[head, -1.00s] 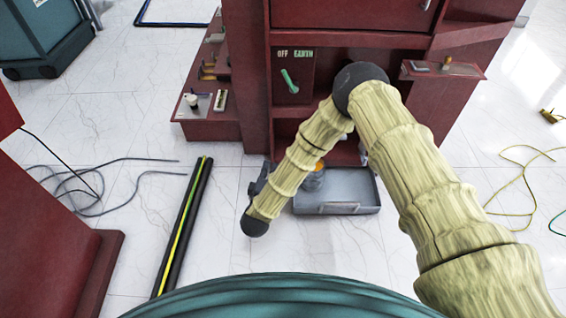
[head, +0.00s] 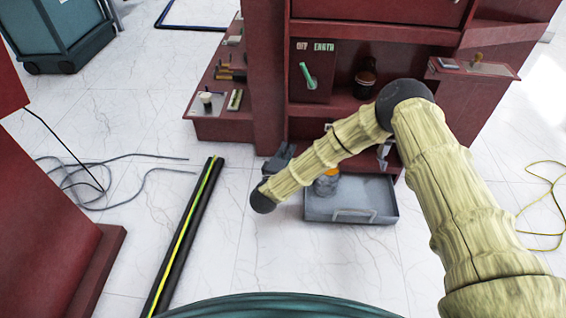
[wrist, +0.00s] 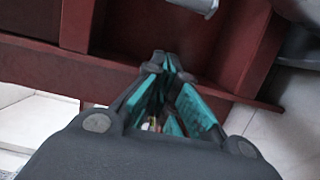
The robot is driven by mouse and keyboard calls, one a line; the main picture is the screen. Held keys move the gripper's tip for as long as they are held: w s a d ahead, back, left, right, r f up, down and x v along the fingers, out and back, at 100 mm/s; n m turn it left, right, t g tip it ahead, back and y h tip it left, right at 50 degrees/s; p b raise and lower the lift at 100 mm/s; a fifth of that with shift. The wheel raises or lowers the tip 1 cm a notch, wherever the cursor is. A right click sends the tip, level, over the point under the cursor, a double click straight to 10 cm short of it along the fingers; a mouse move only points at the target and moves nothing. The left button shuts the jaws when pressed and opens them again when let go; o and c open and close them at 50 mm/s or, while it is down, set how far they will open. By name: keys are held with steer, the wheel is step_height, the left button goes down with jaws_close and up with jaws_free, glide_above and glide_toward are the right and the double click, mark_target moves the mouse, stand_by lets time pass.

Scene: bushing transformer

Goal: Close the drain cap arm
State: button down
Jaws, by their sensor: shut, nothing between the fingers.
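I cannot clearly make out the drain cap arm. A small pale metal fitting (head: 384,152) shows low in the red cabinet behind my arm, above the grey tray (head: 345,216); whether it is the drain cap is unclear. In the wrist view a pale grey cylindrical part (wrist: 196,5) is cut off by the top edge, beyond my fingers. My gripper (wrist: 168,62) is shut and empty, pointing at the red cabinet's lower part (wrist: 137,32). In the head view my gripper (head: 279,158) is partly hidden by my wrist, left of the tray and near the cabinet's base.
A jar with an orange lid (head: 327,182) stands in the tray. A green lever (head: 308,76) sits on the OFF/EARTH panel. Side shelves (head: 225,128) hold small tools. A black bar with a yellow-green stripe (head: 185,238) and loose cables (head: 90,180) lie on the floor at left.

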steer(key=shift+s+d+b, duration=0.25)
steer(key=shift+d+b, duration=0.4)
steer(key=shift+d, duration=0.3)
steer(key=shift+s+d+b, duration=0.2)
steer(key=shift+d+b, duration=0.45)
steer(key=shift+d, duration=0.25)
steer(key=shift+s+a+r+y+p, duration=0.1)
steer(key=shift+r+y+p, duration=0.2)
steer(key=shift+p, duration=0.65)
